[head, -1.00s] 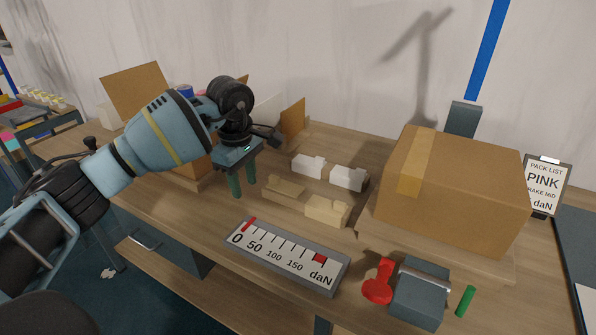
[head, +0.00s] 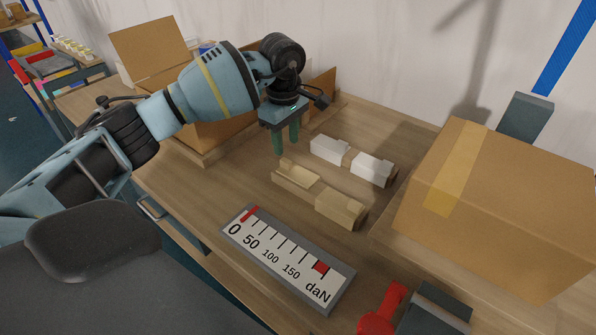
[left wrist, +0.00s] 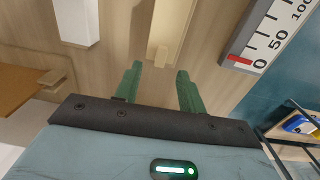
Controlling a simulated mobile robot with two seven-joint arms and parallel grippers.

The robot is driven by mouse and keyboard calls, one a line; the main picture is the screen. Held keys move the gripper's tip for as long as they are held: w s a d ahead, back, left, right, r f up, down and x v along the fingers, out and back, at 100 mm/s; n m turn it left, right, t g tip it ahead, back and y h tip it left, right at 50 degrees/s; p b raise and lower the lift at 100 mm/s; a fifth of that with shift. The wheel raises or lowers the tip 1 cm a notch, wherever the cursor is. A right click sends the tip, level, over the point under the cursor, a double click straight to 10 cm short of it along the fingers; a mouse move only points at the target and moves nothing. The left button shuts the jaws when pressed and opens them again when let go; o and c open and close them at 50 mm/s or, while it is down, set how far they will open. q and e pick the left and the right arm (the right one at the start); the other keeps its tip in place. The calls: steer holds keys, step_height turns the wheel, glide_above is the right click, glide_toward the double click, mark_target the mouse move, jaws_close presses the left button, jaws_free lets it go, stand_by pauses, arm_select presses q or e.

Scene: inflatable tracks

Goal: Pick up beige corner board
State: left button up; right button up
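Two beige corner boards, one on the left (head: 296,176) and one on the right (head: 341,208), lie end to end on the wooden table. In the left wrist view a beige board (left wrist: 170,28) lies just beyond the fingertips, in line with the gap between them. My left gripper (head: 286,148) is open and empty, with green fingers pointing down near the left beige board's far left end. The fingertips also show in the left wrist view (left wrist: 158,73). My right gripper is not in view.
Two white corner boards (head: 328,150) lie behind the beige ones. A daN gauge board (head: 287,258) is in front. A large taped carton (head: 490,205) stands on the right, an open carton (head: 150,45) behind my left arm. A red-handled part (head: 382,310) is at front right.

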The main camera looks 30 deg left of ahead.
mark_target(286, 161)
arm_select(q)
steer(key=shift+f+p, duration=0.3)
steer(key=shift+f, duration=2.45)
jaws_close()
